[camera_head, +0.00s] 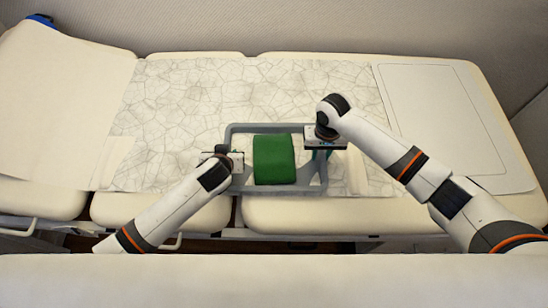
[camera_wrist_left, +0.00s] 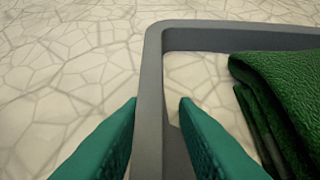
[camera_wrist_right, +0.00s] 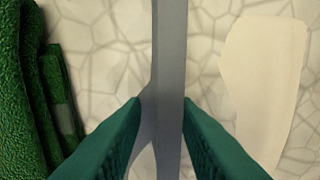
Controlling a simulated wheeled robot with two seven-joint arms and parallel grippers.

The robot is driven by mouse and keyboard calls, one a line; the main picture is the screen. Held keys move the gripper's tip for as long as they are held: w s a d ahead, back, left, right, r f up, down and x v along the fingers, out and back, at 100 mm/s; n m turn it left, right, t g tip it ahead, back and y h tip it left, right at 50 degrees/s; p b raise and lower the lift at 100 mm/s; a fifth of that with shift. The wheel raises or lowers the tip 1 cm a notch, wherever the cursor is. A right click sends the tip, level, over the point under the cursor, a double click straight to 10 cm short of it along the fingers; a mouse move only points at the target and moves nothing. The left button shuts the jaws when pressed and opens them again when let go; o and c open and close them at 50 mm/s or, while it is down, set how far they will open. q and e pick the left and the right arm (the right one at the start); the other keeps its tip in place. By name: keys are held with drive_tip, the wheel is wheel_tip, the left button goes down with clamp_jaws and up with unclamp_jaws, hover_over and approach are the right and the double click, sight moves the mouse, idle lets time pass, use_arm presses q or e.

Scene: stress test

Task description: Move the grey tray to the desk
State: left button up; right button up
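The grey tray (camera_head: 272,127) lies on the patterned cover of a bed. A folded green cloth (camera_head: 273,160) lies inside it. My left gripper (camera_head: 228,168) is at the tray's left side; in the left wrist view its green fingers stand open on either side of the tray wall (camera_wrist_left: 150,80). My right gripper (camera_head: 322,153) is at the tray's right side; in the right wrist view its open fingers straddle the tray wall (camera_wrist_right: 169,60), with a gap visible on the left. No surface is clearly recognisable as the desk.
The cream bed (camera_head: 75,80) has a flat pale panel (camera_head: 450,110) at right. A pale patch (camera_wrist_right: 265,90) lies beside the tray's right wall. A cream surface (camera_head: 270,280) crosses the front, its identity unclear. The patterned cover is clear left of the tray.

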use_arm(q)
clamp_jaws()
use_arm(e)
clamp_jaws()
